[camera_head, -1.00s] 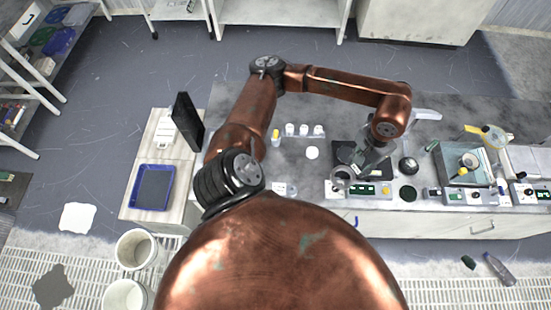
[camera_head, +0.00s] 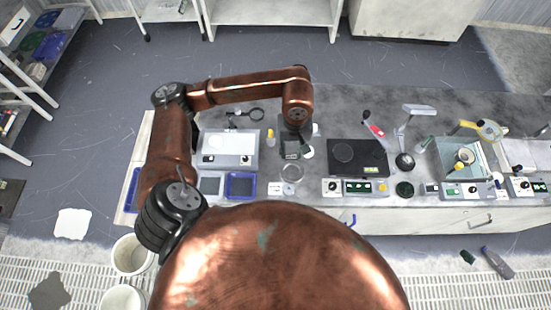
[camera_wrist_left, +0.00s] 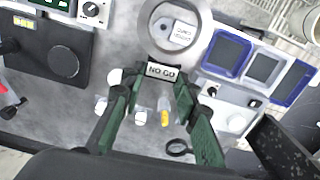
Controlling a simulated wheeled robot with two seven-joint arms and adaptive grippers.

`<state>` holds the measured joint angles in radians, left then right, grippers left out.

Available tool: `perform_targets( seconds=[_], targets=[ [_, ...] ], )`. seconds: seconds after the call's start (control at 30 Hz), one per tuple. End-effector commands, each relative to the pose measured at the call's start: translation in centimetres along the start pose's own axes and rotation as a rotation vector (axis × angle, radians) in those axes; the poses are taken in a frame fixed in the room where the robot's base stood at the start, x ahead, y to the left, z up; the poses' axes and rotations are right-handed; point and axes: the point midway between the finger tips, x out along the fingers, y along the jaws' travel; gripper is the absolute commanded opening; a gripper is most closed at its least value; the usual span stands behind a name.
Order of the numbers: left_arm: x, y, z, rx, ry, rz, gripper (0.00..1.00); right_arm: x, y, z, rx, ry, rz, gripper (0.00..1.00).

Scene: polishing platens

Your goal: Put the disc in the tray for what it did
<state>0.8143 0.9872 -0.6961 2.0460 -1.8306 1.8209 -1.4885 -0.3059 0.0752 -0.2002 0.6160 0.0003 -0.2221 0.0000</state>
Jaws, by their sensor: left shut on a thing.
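My left gripper (camera_head: 291,150) is shut and hangs above the bench. In the left wrist view its green fingers (camera_wrist_left: 158,78) close on a NO GO tab below a clear round disc (camera_wrist_left: 148,18) with a grey rim. The disc also shows in the head view (camera_head: 291,173), just in front of the gripper. Three trays stand in a row: a blue tray (camera_head: 241,186), a grey-white tray (camera_head: 209,186) and another blue tray (camera_head: 133,190), partly behind my arm. They also show in the wrist view, right of the disc. My right gripper is not in view.
A white instrument (camera_head: 229,147) stands behind the trays, with a black magnifier (camera_head: 257,114) beyond it. A yellow-capped bottle (camera_head: 270,137) is near the gripper. A black platen unit (camera_head: 357,157) and a control box (camera_head: 355,187) stand to the right.

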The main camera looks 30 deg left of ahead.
Motion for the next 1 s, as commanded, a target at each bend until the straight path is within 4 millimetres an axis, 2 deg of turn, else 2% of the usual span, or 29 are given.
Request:
perform_targets(
  seconds=[0.2,0.53,1.0],
  targets=[
    [2.3,-0.5,1.3,-0.5,-0.001,-0.007,0.0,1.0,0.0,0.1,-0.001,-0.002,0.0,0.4],
    [5.2,-1.1,3.1,-1.265,0.003,-0.006,0.0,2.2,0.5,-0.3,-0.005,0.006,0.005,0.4],
    [9.0,-1.8,5.7,-2.362,0.001,-0.003,0.0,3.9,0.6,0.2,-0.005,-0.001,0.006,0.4]
  ],
)
